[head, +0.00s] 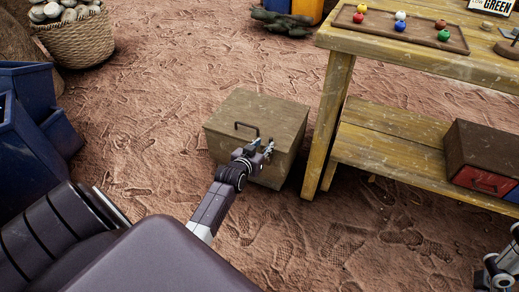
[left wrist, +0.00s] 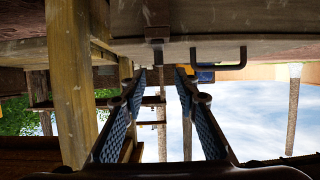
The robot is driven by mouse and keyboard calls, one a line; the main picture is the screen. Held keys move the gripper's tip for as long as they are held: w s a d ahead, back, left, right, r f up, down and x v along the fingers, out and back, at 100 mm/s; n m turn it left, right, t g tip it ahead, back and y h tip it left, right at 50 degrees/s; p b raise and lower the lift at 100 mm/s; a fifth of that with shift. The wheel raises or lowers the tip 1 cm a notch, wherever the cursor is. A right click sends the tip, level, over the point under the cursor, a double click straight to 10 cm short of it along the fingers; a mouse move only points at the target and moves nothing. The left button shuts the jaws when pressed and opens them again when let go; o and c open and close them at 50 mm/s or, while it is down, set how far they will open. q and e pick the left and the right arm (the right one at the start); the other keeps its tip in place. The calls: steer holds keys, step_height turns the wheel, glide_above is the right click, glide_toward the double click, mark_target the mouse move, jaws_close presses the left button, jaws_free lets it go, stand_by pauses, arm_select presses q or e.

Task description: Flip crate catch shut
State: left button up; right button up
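The crate (head: 270,105) is a tan wooden box standing on the ground with its lid down. In that view a small dark metal catch (left wrist: 157,34) is at the crate's edge, just beyond my fingertips. Whether it is shut I cannot tell. My left gripper (head: 265,146) is at the crate's near edge; its two fingers (left wrist: 160,80) are apart with nothing between them. Part of my right arm shows at the lower right.
A wooden table (head: 420,62) stands right of the crate, its leg close by, with a tray of coloured balls (head: 400,27) on top. A brown and red box (head: 484,160) is on its lower shelf. Blue bins (head: 30,140) are at left, a basket (head: 78,40) behind.

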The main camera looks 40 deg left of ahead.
arm_select(q)
steer(key=shift+v, duration=1.85)
